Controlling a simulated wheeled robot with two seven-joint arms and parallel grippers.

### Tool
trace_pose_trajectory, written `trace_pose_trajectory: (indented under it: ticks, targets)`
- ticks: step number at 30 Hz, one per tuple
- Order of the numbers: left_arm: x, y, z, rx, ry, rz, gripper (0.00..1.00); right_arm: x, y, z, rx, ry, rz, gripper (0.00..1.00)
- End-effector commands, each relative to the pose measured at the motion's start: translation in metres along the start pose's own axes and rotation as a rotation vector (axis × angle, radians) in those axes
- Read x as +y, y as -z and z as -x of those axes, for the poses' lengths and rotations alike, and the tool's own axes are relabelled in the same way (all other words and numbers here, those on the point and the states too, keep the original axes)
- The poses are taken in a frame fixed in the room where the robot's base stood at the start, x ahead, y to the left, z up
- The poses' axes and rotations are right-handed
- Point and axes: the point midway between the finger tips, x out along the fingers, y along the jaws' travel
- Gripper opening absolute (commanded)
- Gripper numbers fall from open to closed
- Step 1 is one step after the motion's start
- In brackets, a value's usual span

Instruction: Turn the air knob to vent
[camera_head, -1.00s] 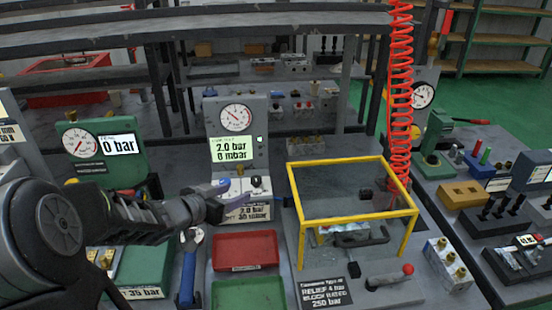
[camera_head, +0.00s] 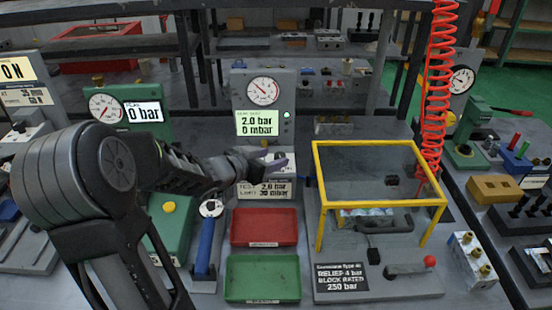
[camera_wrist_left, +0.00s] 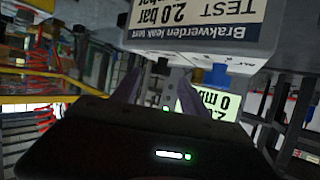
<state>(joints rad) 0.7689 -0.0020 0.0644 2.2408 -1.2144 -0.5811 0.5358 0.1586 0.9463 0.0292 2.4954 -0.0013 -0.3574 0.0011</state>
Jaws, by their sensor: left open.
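The grey leak test station (camera_head: 263,120) stands at the middle back, with a round gauge and a display reading 2.0 bar and 0 mbar. In the left wrist view the picture is upside down; the open, empty fingers (camera_wrist_left: 155,88) point at the station. A blue knob (camera_wrist_left: 217,73) shows just right of them, apart from them. I cannot tell which knob is the air knob. My right gripper is out of view.
A red tray (camera_head: 264,240) and a green tray (camera_head: 262,292) lie in front of the station. A yellow-framed guard (camera_head: 380,203) stands to the right, below a red coiled hose (camera_head: 437,80). A green gauge unit (camera_head: 125,92) is on the left.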

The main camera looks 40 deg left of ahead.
Motion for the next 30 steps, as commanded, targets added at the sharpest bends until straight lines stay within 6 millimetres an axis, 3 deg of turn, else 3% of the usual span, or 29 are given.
trace_pose_trajectory:
  ticks: [6,15,30]
  targets:
    - [0.0,-0.001,-0.024,0.0,0.0,0.0,0.52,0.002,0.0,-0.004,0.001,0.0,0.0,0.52]
    - [0.0,0.0,-0.026,0.0,0.0,-0.001,0.52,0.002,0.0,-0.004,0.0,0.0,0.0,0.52]
    - [0.0,0.0,-0.025,0.001,0.0,0.0,0.11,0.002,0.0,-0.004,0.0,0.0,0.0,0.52]
